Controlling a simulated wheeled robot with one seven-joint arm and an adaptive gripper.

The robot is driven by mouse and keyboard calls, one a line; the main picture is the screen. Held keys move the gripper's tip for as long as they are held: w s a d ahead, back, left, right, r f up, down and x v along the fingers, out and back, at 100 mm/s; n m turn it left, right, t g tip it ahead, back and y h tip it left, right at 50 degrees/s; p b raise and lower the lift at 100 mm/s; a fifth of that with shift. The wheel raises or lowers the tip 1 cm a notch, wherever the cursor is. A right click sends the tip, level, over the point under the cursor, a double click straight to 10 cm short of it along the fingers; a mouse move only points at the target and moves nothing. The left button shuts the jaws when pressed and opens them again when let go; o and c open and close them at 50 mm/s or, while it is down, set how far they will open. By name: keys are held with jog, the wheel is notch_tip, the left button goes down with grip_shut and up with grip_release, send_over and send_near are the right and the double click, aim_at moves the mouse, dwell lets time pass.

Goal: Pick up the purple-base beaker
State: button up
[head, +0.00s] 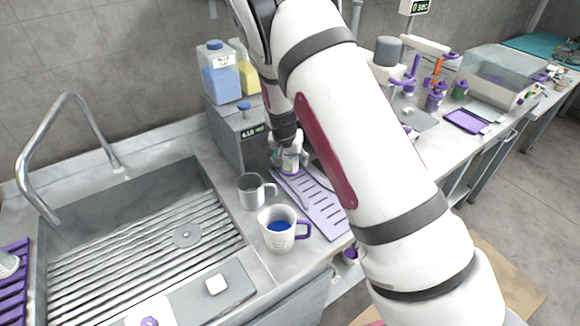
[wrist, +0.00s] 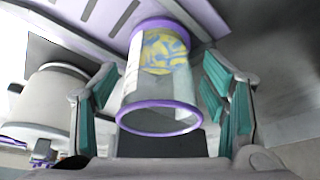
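The beaker (wrist: 150,92) is clear, with a purple rim facing the camera and a purple band at its far, base end. Something yellow and blue shows inside it. It stands between the teal-padded fingers of my gripper (wrist: 165,100), near the lilac slotted rack. The fingers are spread on either side; a small gap shows at the left, and the right pad is very close to the wall. In the head view, my gripper (head: 290,152) points down around the beaker (head: 291,166), and the fingers partly hide it.
The lilac slotted rack (head: 318,208) lies on the counter. A sink (head: 130,245) is further left. A grey dispenser box (head: 232,135) stands behind.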

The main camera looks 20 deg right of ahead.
jog(key=c, duration=1.1)
jog(key=shift+c, duration=0.6)
jog(key=shift+r, duration=0.1)
